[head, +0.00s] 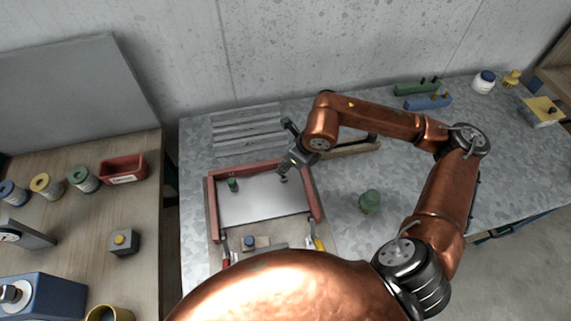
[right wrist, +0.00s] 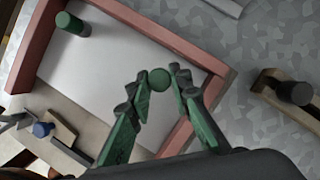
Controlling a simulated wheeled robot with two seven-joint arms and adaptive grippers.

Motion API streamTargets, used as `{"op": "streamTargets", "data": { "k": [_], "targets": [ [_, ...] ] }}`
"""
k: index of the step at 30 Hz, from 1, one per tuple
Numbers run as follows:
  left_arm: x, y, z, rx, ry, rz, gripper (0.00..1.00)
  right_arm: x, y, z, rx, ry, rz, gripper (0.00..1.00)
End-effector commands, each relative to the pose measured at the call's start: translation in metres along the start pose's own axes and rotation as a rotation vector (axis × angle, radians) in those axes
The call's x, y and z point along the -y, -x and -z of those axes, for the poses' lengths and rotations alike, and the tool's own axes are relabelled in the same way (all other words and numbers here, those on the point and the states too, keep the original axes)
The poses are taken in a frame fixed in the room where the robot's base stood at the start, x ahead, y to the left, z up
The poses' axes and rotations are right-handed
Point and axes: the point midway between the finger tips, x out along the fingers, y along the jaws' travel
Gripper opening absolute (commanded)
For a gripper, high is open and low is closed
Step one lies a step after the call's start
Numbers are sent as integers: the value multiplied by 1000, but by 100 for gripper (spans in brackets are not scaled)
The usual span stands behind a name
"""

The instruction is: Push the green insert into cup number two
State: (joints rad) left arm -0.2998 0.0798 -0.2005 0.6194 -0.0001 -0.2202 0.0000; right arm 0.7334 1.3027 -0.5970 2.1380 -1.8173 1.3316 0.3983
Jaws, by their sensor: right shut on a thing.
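My right gripper (head: 285,168) is over the right side of a red-rimmed tray (head: 212,208). In the right wrist view its fingertips (right wrist: 159,84) are closed around a small green piece with a round top, which looks like a green insert (right wrist: 160,80). In the head view that piece is too dark and small to make out clearly. Another short green cylinder (head: 233,185) stands in the tray's far left corner and also shows in the right wrist view (right wrist: 72,24). I cannot make out a cup marked two. My left gripper is not in view.
A wooden rail (head: 350,149) with a dark round piece (right wrist: 294,92) is right of the tray. A small block with a blue knob (head: 249,242) lies at the tray's near side. Spools and a red bin (head: 122,169) are on the left table.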

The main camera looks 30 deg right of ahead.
Motion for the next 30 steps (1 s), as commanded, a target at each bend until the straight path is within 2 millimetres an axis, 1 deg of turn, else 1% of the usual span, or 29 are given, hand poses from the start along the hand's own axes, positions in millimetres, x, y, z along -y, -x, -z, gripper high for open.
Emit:
{"op": "streamTargets", "data": {
  "k": [8, 17, 30],
  "targets": [
    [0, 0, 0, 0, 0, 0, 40, 0, 0, 0, 0, 0, 0, 0],
    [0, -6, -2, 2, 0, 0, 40, 0, -1, 0, 0, 0, -1, 0],
    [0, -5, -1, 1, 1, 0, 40, 0, 0, 0, 0, 0, 0, 0]
  ]
}}
